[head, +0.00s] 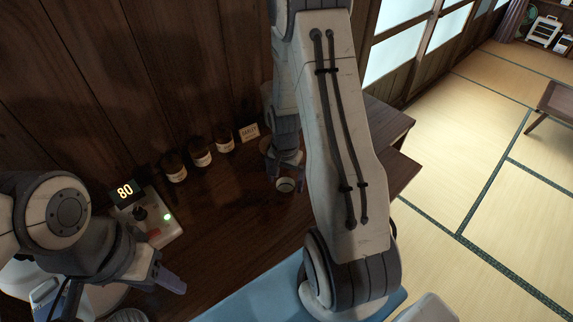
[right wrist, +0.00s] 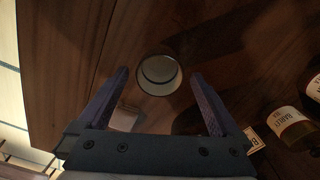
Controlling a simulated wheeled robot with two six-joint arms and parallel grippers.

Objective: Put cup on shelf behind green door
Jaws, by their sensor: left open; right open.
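A small round cup (head: 285,185) with a pale rim stands on the dark wooden counter, seen from above. It also shows in the right wrist view (right wrist: 159,76), between the tips of my right fingers, with a gap on both sides. My right gripper (head: 285,176) is open and empty, reaching down over the cup, one finger to either side. My left gripper (head: 154,297) is open and empty at the lower left, away from the cup. Neither a green door nor a shelf behind one shows in these views; my right arm hides part of the room.
Several brown labelled jars (head: 202,153) and a small card (head: 249,133) stand along the wooden back wall. A device with an "80" display (head: 125,190) and green light sits at the left. Tatami floor (head: 470,180) lies clear beyond the counter's right end.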

